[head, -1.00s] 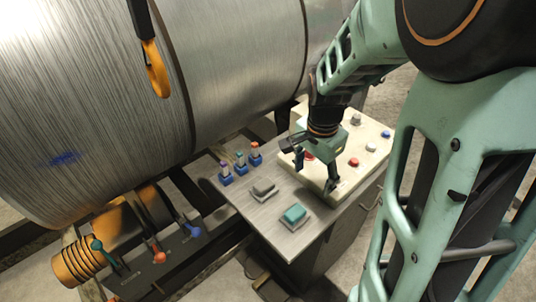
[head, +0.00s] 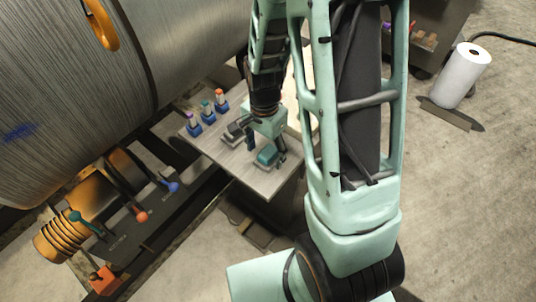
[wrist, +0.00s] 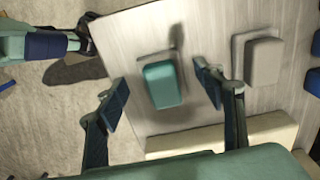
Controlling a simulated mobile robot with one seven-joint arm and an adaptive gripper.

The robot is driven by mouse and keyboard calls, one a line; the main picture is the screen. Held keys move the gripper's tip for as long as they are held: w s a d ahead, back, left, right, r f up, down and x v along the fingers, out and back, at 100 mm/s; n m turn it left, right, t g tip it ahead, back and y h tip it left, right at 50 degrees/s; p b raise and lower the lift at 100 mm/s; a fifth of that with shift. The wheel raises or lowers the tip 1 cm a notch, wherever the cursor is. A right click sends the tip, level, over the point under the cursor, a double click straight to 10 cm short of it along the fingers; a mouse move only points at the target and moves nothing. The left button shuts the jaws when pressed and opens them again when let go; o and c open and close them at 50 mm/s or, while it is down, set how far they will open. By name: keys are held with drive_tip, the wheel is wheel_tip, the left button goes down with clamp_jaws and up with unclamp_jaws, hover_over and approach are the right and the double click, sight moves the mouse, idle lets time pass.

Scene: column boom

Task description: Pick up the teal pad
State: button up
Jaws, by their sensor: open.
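The teal pad (wrist: 163,84) is a small rounded block on a pale grey base on the light wooden tabletop (wrist: 130,50). In the wrist view it lies between the two spread fingers of my gripper (wrist: 165,98), nearer the left finger's tip than the far table side. My gripper (head: 266,148) is open and empty, and neither finger visibly touches the pad. In the head view the teal pad (head: 267,154) is partly hidden by my gripper. The height of the fingers above the table is hard to tell.
A grey pad (wrist: 263,62) on its own base sits close to the right finger. Several blue-based knobs (head: 207,112) line the table's left edge. A cream panel (wrist: 225,135) borders the pads. A large metal drum (head: 80,80) stands left, and a paper roll (head: 461,75) far right.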

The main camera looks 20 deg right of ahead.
drive_tip(key=shift+f, duration=1.25)
drive_tip(key=c, duration=1.3)
